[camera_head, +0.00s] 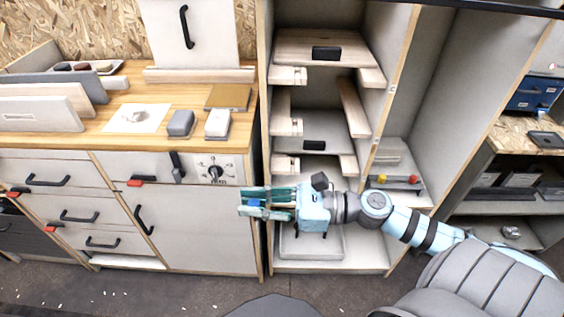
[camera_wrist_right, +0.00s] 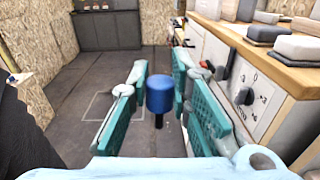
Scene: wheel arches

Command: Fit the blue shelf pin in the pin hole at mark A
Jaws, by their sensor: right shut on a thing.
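My right gripper (camera_head: 254,203) reaches in from the right, in front of the cabinet's left upright. Its teal fingers point left. It is shut on the blue shelf pin (camera_head: 256,204), which shows as a small blue patch between the fingers. In the right wrist view, the pin (camera_wrist_right: 160,94) has a blue round head and a thin dark stem that points down in the picture. The right gripper (camera_wrist_right: 162,88) has its fingers on both sides of it. Mark A and its pin hole cannot be made out. My left gripper is not in view.
An open cabinet (camera_head: 263,120) with wooden shelf pieces and runners stands behind the arm. A worktop (camera_head: 190,100) with drawers and a dial panel (camera_head: 215,168) lies to its left. Floor in front is mostly clear.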

